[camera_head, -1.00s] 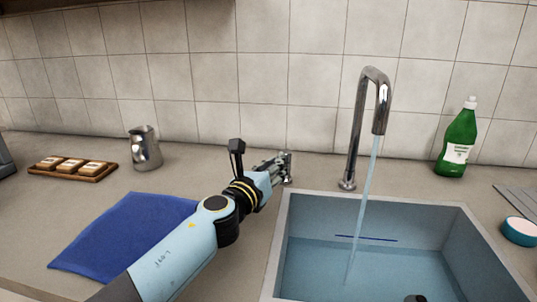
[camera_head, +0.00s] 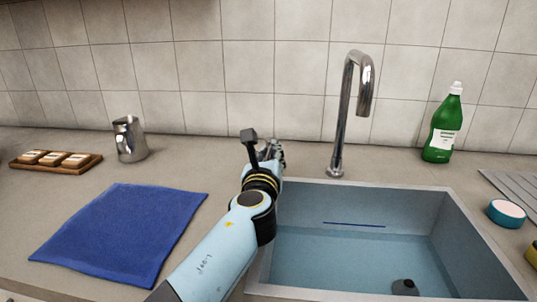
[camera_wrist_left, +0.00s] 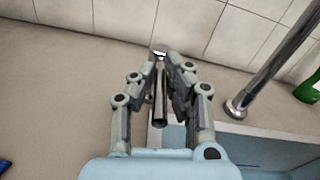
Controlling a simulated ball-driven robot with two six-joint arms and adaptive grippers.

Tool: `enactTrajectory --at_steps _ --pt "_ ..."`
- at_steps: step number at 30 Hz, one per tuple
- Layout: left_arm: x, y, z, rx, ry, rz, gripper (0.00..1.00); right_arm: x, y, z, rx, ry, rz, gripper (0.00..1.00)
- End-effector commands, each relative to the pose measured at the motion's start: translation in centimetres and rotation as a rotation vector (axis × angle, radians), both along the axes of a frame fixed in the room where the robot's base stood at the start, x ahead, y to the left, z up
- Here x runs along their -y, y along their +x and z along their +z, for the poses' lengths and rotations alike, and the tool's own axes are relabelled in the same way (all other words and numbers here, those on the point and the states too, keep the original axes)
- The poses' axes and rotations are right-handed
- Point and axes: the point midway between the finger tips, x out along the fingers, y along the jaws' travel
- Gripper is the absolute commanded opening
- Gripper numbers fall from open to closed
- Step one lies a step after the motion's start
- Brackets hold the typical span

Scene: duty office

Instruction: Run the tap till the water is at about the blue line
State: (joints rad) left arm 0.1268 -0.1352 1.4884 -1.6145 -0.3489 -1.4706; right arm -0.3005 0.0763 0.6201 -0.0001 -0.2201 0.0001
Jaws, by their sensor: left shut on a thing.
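The chrome tap (camera_head: 343,115) stands behind the sink (camera_head: 440,188), and no stream falls from its spout. Water (camera_head: 350,262) stands in the sink. Its surface meets the back wall just below the blue line (camera_head: 354,224), which is in plain sight. My left gripper (camera_head: 271,153) is beside the sink's back left corner, left of the tap. In the left wrist view my left gripper (camera_wrist_left: 161,82) is shut on a metal lever (camera_wrist_left: 160,108), which lies between its fingers. My right gripper is out of view.
A green bottle (camera_head: 442,130) stands right of the tap, and a turquoise tin (camera_head: 507,213) and yellow sponge (camera_head: 531,258) right of the sink. A blue cloth (camera_head: 120,235), steel jug (camera_head: 129,140) and wooden tray (camera_head: 92,162) are left. A dark round object (camera_head: 404,287) is in the sink.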

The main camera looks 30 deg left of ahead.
Motion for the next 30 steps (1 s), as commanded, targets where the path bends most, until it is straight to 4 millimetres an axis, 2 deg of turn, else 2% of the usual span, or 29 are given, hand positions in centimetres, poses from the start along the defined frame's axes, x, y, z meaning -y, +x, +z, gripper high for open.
enactTrajectory --at_steps 2,3,8,9,23,30 --pt "0.0 0.2 0.5 0.008 0.001 -0.002 0.0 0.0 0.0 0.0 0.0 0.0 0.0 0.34" --pt "0.0 0.2 0.5 0.009 0.001 -0.001 0.12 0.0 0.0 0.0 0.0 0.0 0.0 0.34" --pt "0.0 0.1 0.4 0.008 0.001 -0.002 0.33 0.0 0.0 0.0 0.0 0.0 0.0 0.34" --pt "0.0 0.1 0.4 0.007 0.0 -0.002 0.34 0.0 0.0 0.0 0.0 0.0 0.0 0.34" --pt "0.0 0.0 0.2 0.002 0.001 -0.006 0.34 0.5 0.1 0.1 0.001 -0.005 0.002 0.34" --pt "-0.5 0.0 0.4 0.003 0.009 -0.156 0.34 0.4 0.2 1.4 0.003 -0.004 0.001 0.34"
